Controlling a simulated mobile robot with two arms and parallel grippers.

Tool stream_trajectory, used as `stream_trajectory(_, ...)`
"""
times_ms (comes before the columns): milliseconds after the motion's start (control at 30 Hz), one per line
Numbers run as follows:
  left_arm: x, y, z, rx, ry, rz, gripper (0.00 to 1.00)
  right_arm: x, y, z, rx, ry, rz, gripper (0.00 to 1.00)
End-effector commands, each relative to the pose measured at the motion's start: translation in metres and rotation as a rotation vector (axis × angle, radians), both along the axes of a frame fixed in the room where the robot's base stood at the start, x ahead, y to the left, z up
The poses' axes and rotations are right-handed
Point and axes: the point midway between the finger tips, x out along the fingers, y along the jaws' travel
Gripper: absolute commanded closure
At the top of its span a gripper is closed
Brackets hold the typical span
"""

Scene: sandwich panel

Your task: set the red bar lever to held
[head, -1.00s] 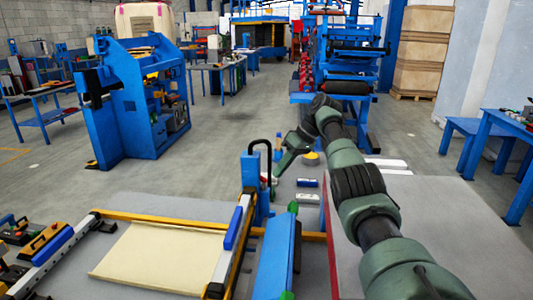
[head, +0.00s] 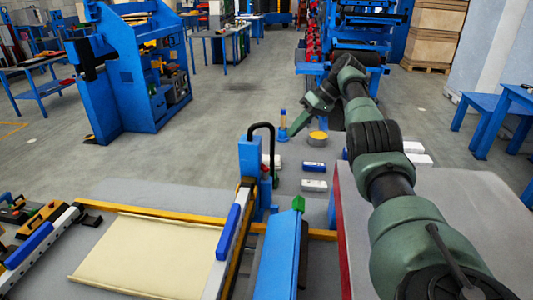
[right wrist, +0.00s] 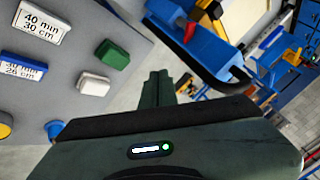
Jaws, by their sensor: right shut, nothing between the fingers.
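My right gripper (head: 294,132) hangs beyond and to the right of a blue post (head: 249,165) with a bent black handle (head: 262,127). In the right wrist view its fingers (right wrist: 159,84) are together and empty. That view also shows a small red piece (right wrist: 190,31) beside a blue part (right wrist: 178,17) and a black bar (right wrist: 205,72). I cannot tell whether this red piece is the red bar lever. No red lever is clear in the head view. The gripper appears apart from the post. My left gripper is not in view.
A cream panel (head: 150,255) lies in a yellow-railed frame at front left. A grey table with a red edge (head: 344,235) is under my right arm. Labelled blocks (head: 314,185) and a yellow disc (head: 318,137) lie beyond the post. Open floor is behind.

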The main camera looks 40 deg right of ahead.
Motion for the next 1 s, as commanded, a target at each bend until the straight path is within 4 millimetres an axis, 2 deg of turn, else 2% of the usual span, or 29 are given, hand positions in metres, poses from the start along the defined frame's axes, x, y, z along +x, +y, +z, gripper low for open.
stream_trajectory(100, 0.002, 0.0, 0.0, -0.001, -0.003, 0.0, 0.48, 0.007, 0.008, -0.017, 0.0, 0.004, 0.002, 1.0)
stream_trajectory(467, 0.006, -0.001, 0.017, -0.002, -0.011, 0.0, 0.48, 0.04, 0.043, -0.076, 0.002, 0.004, 0.003, 1.0)
stream_trajectory(800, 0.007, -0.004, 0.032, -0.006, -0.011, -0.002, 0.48, 0.043, 0.072, -0.073, -0.001, 0.001, 0.002, 1.0)
stream_trajectory(1000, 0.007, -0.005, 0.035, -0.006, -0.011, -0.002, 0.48, 0.044, 0.079, -0.074, 0.001, 0.001, 0.001, 1.0)
